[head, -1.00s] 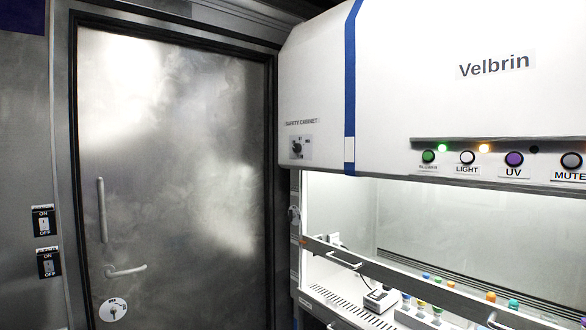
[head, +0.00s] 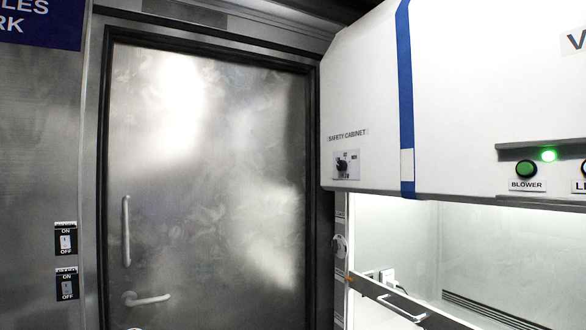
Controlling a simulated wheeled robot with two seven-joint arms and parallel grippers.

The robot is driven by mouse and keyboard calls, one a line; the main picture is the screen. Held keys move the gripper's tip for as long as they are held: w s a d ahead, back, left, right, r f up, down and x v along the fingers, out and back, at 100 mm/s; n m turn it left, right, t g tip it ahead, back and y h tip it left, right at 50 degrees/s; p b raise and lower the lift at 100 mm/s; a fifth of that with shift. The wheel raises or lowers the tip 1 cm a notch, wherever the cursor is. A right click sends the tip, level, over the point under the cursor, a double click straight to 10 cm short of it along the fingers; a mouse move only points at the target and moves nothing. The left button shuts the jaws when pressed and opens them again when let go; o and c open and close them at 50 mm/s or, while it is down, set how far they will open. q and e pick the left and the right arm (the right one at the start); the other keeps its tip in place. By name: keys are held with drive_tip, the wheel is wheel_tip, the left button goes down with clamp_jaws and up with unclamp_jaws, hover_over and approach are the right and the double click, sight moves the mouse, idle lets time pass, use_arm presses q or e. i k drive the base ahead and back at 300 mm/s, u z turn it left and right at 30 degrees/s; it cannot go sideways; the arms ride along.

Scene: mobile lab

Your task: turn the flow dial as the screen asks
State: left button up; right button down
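A small black rotary dial (head: 342,166) sits on a light plate on the white safety cabinet's (head: 460,90) left front, below the words "SAFETY CABINET". Its markings are too small to read, so I cannot tell its setting or whether it is the flow dial. No screen with a request shows in this view. Neither of my grippers is in view.
A closed metal door (head: 210,190) with a lever handle (head: 148,299) stands left of the cabinet. Two ON/OFF switches (head: 66,240) are on the wall at left. A green BLOWER button (head: 526,169) has a lit green lamp (head: 548,155). A sash bar (head: 405,300) crosses the lit cabinet opening.

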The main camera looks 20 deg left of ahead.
sight(342, 165)
drive_tip(key=u, duration=0.15)
drive_tip(key=i, duration=1.2)
drive_tip(key=z, duration=0.4)
